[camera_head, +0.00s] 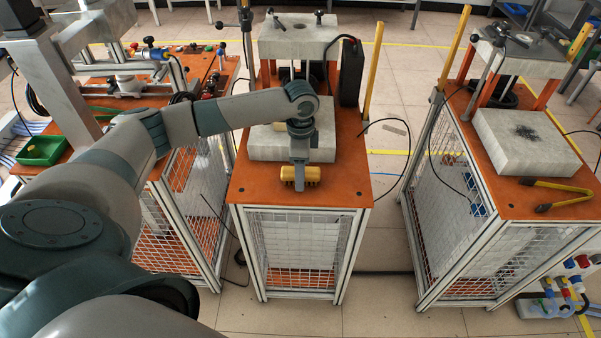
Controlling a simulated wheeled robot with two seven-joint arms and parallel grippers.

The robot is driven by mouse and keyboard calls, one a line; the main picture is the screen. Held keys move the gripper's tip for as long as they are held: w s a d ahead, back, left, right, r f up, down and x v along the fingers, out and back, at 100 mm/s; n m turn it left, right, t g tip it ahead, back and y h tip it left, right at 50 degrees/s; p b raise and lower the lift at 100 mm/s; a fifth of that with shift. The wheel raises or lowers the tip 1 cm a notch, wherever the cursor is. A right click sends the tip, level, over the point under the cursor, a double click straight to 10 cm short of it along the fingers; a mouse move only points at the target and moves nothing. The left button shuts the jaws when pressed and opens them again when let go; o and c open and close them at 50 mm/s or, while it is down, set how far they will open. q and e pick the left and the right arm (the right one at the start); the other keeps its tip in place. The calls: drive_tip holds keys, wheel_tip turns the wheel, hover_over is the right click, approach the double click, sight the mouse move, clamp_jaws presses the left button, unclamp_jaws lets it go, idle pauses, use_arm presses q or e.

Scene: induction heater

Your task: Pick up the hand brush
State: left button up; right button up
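The hand brush (312,174) is a small yellow block at the front of the middle orange-topped table, by the front edge of a grey slab. My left arm reaches in from the left and its gripper (299,187) points down over the middle of the brush, hiding part of it. The gripper overlaps the brush in the picture. Whether its fingers are closed on the brush, and whether the brush rests on the tabletop, I cannot tell. My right gripper is out of view.
The middle table (342,188) carries a grey slab (324,145) and a press-like heater (298,38) behind. A black box (351,72) and yellow post (373,70) stand at its right. The right table holds another slab (525,142) and yellow tongs (566,196). A green tray (42,151) sits left.

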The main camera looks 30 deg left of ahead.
use_arm(q)
drive_tip(key=shift+f, duration=0.15)
idle(0.3)
drive_tip(key=c, duration=1.2)
